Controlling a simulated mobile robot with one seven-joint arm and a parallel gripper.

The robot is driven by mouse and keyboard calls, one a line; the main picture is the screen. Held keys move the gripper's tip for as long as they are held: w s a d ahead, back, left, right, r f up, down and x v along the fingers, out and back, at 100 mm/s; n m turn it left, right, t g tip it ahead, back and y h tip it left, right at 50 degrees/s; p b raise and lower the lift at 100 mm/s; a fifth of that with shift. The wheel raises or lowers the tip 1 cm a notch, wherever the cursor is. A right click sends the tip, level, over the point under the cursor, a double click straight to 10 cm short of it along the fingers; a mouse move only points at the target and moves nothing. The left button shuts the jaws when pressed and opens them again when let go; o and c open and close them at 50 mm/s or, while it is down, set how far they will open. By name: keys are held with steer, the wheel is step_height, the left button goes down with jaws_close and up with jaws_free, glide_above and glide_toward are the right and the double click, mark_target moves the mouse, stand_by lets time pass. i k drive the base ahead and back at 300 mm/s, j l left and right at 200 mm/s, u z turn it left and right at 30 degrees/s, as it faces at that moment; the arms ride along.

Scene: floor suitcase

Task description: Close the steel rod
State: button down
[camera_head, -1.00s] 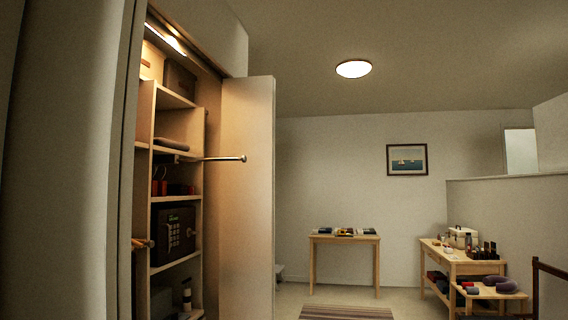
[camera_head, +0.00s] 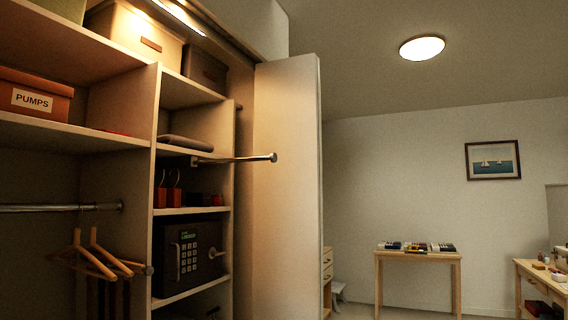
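A thin steel rod (camera_head: 236,159) sticks out from the closet's shelf column in the head view. It starts at a dark bracket below the shelf with a folded cloth and ends in a round knob (camera_head: 273,157) in front of the open white door. A second steel rod (camera_head: 60,208) runs level across the left closet bay, with wooden hangers (camera_head: 95,258) below it. My gripper is not in view, so its state does not show.
The open closet door (camera_head: 284,190) stands right of the shelves. A dark safe (camera_head: 190,254) sits on a lower shelf, and a box marked PUMPS (camera_head: 35,98) is at upper left. A small wooden table (camera_head: 418,256) stands by the far wall.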

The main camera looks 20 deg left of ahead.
mark_target(272, 157)
steer(key=i+l+u, duration=0.15)
steer(key=i+u, duration=0.25)
steer(key=i+l+u, duration=0.35)
steer(key=i, duration=0.2)
steer(key=j, duration=0.1)
